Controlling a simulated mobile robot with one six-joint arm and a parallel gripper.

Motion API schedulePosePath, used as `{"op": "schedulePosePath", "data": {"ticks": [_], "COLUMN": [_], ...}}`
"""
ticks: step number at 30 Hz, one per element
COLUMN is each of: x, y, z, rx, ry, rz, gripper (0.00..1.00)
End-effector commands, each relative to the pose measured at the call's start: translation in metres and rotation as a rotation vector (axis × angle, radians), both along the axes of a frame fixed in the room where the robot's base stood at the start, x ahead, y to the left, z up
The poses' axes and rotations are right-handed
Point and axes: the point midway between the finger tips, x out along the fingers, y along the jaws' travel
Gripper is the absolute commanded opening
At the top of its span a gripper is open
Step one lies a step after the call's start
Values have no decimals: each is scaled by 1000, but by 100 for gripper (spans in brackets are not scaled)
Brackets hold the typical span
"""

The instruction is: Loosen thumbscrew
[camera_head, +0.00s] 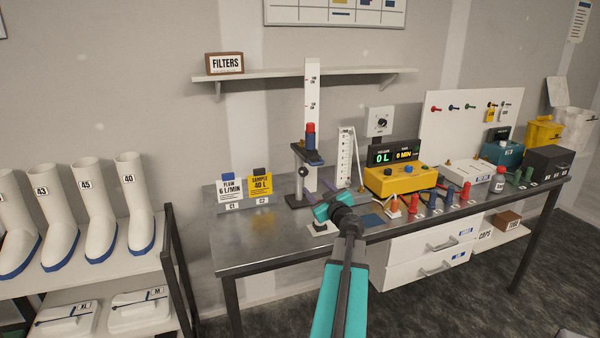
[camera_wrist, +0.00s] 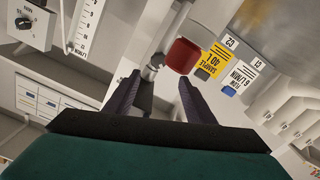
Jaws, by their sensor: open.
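A stand with an upright metal post (camera_head: 299,186) rises from the bench. It carries a dark platform (camera_head: 307,157) with a red-capped blue cartridge (camera_head: 310,136) on it. A small dark knob, which looks like the thumbscrew (camera_head: 301,172), sits on the post below the platform. My gripper (camera_head: 335,192) is open, in front and to the right of the stand. In the wrist view, my gripper (camera_wrist: 157,79) has its two dark fingers apart, with a small grey round part (camera_wrist: 152,69) beyond the tips; I cannot tell whether it is the thumbscrew.
A white ruler plate (camera_head: 346,158) and a yellow box (camera_head: 400,179) with displays stand right of the stand. Two label cards (camera_head: 229,190) stand left. Several coloured pegs line the bench's front right. The bench's front left (camera_head: 245,252) is clear.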

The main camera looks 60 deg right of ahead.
Motion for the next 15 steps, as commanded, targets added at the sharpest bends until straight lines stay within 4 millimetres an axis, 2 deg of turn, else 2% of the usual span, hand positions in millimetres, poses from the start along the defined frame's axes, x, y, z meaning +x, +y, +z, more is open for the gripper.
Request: {"op": "schedulePosePath", "data": {"ticks": [15], "x": [1], "y": [-6], "z": [0], "rx": [0], "ry": [0], "rz": [-4], "gripper": [49]}}
